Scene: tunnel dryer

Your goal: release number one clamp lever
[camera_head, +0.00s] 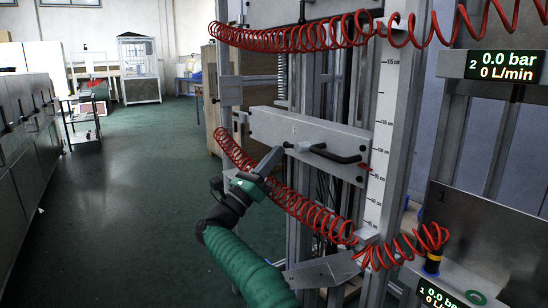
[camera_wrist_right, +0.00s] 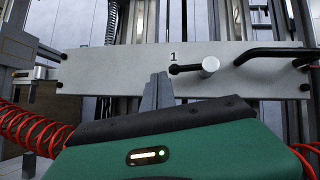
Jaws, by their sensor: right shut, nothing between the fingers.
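The number one clamp lever (camera_wrist_right: 187,69) is a short black lever with a ball end and a pale round hub (camera_wrist_right: 210,66). It lies nearly level on a grey plate (camera_wrist_right: 110,68), just below the printed "1". In the head view the lever (camera_head: 290,145) sits left of a bent black handle (camera_head: 336,155) on the same plate. My right gripper (camera_head: 281,150) is shut and empty, its tips close to the lever's ball end. In the right wrist view the shut fingers (camera_wrist_right: 159,76) point up, just left of the ball end; contact cannot be told. My left gripper is not in view.
Red coiled hoses (camera_head: 290,205) hang below and above the plate, one passing close behind my right wrist. A vertical scale (camera_head: 388,130) stands at right, with two displays (camera_head: 505,66) reading zero. Green floor (camera_head: 120,190) is open at left.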

